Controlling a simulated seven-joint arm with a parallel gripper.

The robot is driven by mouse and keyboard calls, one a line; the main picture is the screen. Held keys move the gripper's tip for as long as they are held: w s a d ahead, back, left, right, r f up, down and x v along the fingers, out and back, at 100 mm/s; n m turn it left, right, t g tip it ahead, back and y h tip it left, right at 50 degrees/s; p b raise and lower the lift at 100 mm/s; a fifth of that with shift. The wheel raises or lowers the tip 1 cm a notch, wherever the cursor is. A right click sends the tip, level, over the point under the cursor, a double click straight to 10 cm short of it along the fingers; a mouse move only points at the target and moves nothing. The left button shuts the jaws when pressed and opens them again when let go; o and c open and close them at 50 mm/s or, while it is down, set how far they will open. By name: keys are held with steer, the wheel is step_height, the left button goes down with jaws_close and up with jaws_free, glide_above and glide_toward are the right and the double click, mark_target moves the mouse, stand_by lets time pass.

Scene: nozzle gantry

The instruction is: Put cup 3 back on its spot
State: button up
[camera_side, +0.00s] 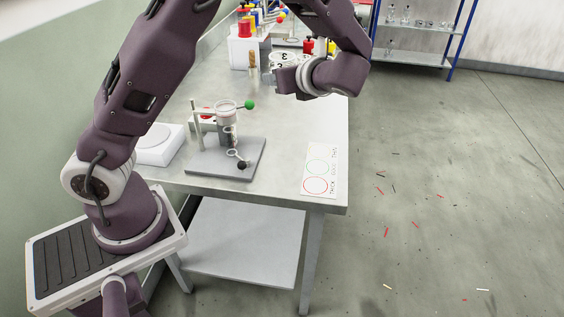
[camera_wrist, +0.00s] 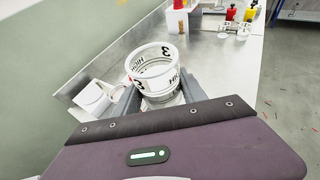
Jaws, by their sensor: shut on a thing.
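Cup 3 (camera_wrist: 152,72) is a white, open-topped cup marked with black 3s and the word HIGH. My gripper (camera_wrist: 158,98) is shut on it, with one grey finger on either side, and the cup stands upright in the wrist view. In the side view, the cup (camera_side: 283,59) shows at the far part of the bench, partly hidden by my gripper (camera_side: 284,78) and wrist. I cannot tell whether its base touches the bench. No marked spot for cup 3 can be made out.
A grey stand (camera_side: 225,158) with a ring and a green knob is on the near bench. Coloured bottles (camera_side: 310,46) and a white box (camera_side: 245,50) stand at the back.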

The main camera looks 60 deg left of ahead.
mark_target(282, 163)
step_height(282, 163, down, 24)
steer(key=shift+r, duration=0.25)
steer(key=shift+f, duration=0.1)
steer(key=o, duration=1.3)
